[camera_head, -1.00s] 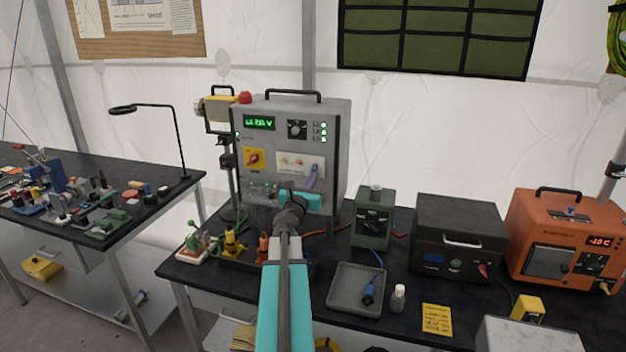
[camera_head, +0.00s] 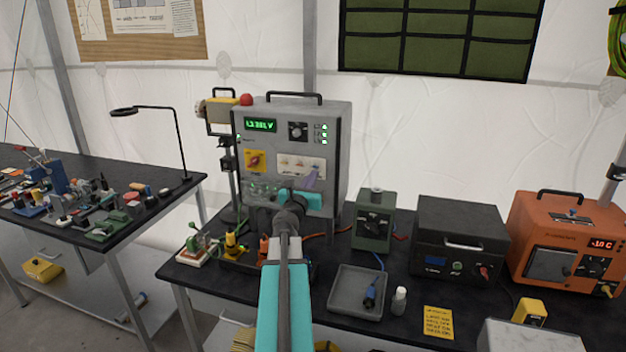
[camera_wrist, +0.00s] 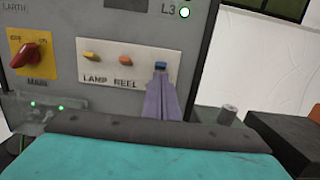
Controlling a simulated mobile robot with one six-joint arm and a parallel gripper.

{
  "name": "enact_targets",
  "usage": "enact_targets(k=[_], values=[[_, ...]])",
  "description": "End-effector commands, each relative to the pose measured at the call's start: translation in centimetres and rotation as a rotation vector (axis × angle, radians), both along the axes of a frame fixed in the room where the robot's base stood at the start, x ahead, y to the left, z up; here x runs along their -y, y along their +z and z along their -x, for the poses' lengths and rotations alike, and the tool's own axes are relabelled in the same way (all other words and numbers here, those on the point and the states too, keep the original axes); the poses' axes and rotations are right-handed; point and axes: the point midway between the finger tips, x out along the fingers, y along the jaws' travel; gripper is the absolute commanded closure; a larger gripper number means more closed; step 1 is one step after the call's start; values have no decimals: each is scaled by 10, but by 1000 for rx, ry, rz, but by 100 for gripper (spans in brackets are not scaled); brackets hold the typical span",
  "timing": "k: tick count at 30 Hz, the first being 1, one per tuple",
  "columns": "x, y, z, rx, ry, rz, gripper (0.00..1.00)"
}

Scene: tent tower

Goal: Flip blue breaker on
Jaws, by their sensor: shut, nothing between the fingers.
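The blue breaker (camera_wrist: 160,66) is the rightmost of three small levers on a white plate (camera_wrist: 110,61) in the wrist view. My gripper (camera_wrist: 160,76) is shut and empty, its purple fingertips directly below the blue lever, touching it or very close. In the head view, my gripper (camera_head: 313,178) is at the right part of the white plate (camera_head: 296,164) on the grey panel box (camera_head: 338,150). The blue lever is not clear there. An orange lever (camera_wrist: 126,61) and a yellow-orange lever (camera_wrist: 91,57) stand to its left, above the labels LAMP and REEL.
A red MAIN rotary switch (camera_wrist: 31,53) on a yellow plate is left of the levers. A green box (camera_head: 373,220) and a black case (camera_head: 460,237) stand to the right on the bench. A grey tray (camera_head: 345,294) lies in front.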

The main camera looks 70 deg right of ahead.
Motion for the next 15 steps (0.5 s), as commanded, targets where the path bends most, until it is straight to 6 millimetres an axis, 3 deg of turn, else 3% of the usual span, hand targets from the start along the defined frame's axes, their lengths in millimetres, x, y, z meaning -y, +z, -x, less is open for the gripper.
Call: enact_targets(k=[15], values=[[-24,26,0,0,2,0,100]])
